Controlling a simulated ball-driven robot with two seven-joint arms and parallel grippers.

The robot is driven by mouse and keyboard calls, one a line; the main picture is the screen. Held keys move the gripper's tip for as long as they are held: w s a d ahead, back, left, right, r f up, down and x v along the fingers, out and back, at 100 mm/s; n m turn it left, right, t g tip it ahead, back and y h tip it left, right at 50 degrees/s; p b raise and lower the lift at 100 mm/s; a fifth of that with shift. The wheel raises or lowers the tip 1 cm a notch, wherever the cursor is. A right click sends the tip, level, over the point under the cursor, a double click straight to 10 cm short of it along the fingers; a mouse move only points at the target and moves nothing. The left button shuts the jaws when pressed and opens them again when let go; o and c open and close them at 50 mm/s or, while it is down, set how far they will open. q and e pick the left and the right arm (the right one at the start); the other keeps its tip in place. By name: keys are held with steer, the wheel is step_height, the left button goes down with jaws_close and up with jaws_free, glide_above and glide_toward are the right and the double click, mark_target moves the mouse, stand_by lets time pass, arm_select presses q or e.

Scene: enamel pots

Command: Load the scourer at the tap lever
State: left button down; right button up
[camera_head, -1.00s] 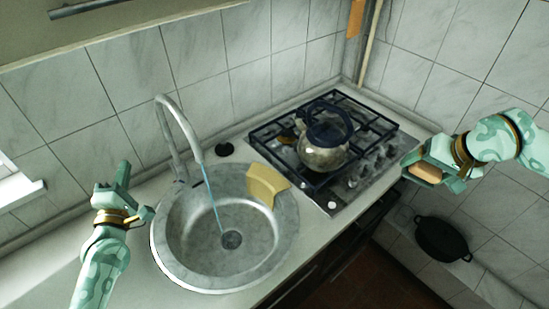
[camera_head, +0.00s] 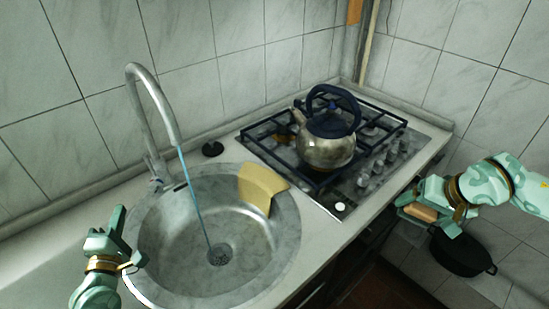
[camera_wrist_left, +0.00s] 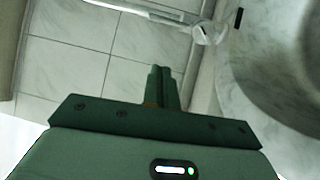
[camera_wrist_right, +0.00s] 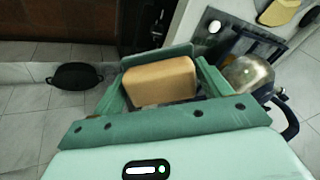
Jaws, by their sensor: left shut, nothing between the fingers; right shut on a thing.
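A tan, sponge-like block (camera_wrist_right: 160,82), which looks like the scourer, is held between the fingers of my right gripper (camera_wrist_right: 158,75). It also shows in the head view (camera_head: 420,212), in front of the counter at the right. The curved metal tap (camera_head: 150,95) stands behind the sink, with a thin blue stream below its spout. A small dark-ended lever (camera_head: 178,187) shows near its base. My left gripper (camera_head: 117,218) is shut and empty at the sink's left, apart from the tap. Its closed fingers (camera_wrist_left: 163,78) show in the left wrist view.
A yellow, curved-edged piece (camera_head: 262,187) lies on the right rim of the round sink (camera_head: 285,235). A kettle (camera_head: 326,150) stands on the gas hob (camera_head: 262,140). A black pan (camera_head: 462,252) is low at the right. The counter left of the sink is clear.

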arm_select(q)
steer(key=b, duration=0.2)
glide_toward(151, 167)
steer(key=w+a+r, duration=0.2)
steer(key=w+a, duration=0.1)
steer(key=a, duration=0.2)
arm_select(e)
step_height(151, 167, down, 2)
steer(key=shift+f, duration=0.5)
arm_select(q)
steer(key=w+d, duration=0.3)
steer(key=shift+w, duration=0.2)
steer(key=shift+w+d+r, duration=0.1)
steer(key=shift+w+d+r+p, duration=0.15)
steer(key=shift+w+r+p, duration=0.35)
steer(key=shift+w, duration=0.15)
arm_select(e)
steer(key=shift+r, duration=0.85)
steer(key=shift+s+r, duration=0.15)
